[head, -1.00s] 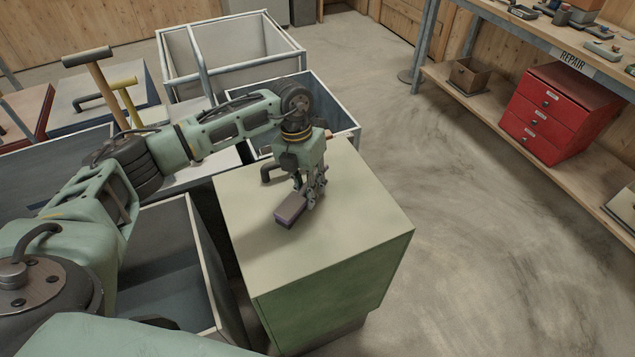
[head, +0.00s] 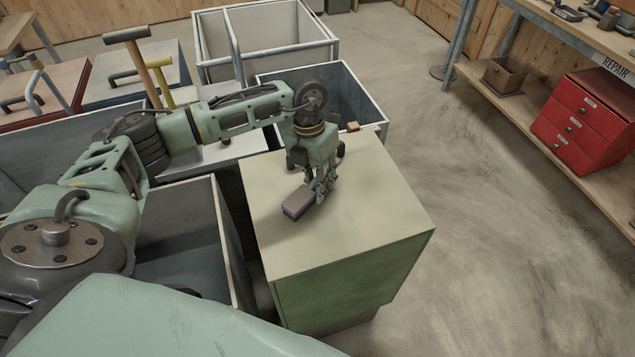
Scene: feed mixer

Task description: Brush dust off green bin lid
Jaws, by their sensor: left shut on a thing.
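The green bin (head: 355,288) stands in the middle with its pale lid (head: 375,215) closed on top. My left gripper (head: 318,194) is over the lid, pointing down, shut on a small brown-purple brush block (head: 298,203). The brush is low over the left-middle part of the lid; whether it touches cannot be told. The lid's dark handle is mostly hidden behind my gripper. Dust on the lid is too faint to tell apart from shading. My right gripper is not in view.
An open grey bin (head: 185,260) is left of the green bin, and another open bin (head: 368,101) is behind it. A wire-framed white cart (head: 270,35) stands further back. A red drawer cabinet (head: 585,125) sits on the right shelf. The floor to the right is clear.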

